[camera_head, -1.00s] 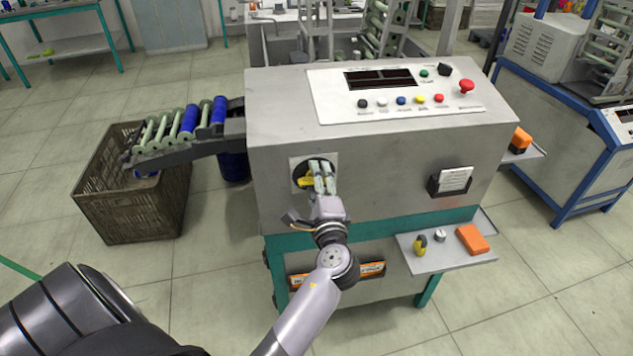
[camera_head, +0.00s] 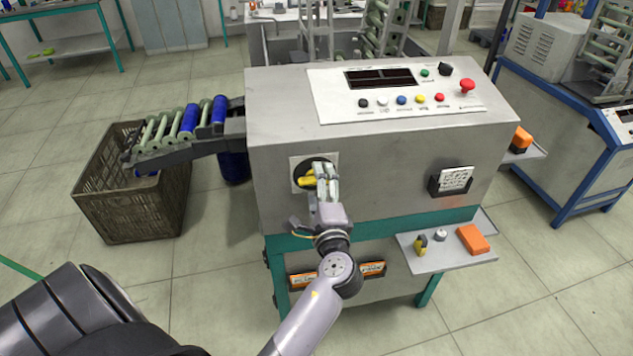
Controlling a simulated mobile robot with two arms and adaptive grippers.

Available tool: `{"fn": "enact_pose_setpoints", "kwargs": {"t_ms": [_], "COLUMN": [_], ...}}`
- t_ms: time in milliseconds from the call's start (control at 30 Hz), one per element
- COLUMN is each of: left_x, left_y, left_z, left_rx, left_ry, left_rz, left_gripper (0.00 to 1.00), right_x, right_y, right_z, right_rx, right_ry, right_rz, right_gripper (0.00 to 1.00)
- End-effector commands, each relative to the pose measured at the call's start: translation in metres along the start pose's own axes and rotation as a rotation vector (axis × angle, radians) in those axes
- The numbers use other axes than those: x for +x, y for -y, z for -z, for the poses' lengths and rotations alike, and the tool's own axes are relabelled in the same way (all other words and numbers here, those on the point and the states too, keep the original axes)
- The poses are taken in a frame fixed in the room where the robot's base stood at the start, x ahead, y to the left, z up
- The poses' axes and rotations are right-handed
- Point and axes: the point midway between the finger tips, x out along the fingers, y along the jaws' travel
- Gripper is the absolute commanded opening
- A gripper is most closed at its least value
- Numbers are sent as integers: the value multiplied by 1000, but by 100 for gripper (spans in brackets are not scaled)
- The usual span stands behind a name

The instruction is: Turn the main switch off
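The main switch (camera_head: 307,179) is a yellow handle on a dark round plate, set in a pale square on the left of the grey machine's front. My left gripper (camera_head: 326,172) is in front of the switch, at the handle's right end, and hides part of the plate. Its fingers look close together. I cannot tell whether they touch the handle or how far they are open. My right gripper is not in view.
The machine (camera_head: 410,150) has a top panel with a dark display (camera_head: 381,78), coloured buttons and a red knob (camera_head: 467,86). A side shelf (camera_head: 452,258) holds an orange block (camera_head: 473,239). A crate (camera_head: 130,212) stands left, below a bobbin chute (camera_head: 180,147).

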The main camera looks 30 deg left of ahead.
Motion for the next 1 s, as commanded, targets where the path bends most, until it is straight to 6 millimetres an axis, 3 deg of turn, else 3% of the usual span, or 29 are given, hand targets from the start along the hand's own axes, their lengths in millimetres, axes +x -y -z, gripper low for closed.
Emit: {"fn": "enact_pose_setpoints", "kwargs": {"t_ms": [500, 1000], "left_x": [-69, -74], "left_y": [0, 1], "left_z": [0, -1], "left_rx": [-2, -2], "left_ry": [1, 2], "left_rz": [0, 1], "left_gripper": [75, 75], "right_x": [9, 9], "right_y": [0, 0], "right_z": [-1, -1], "right_rx": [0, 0], "right_ry": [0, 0], "right_rz": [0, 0], "right_gripper": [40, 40]}}
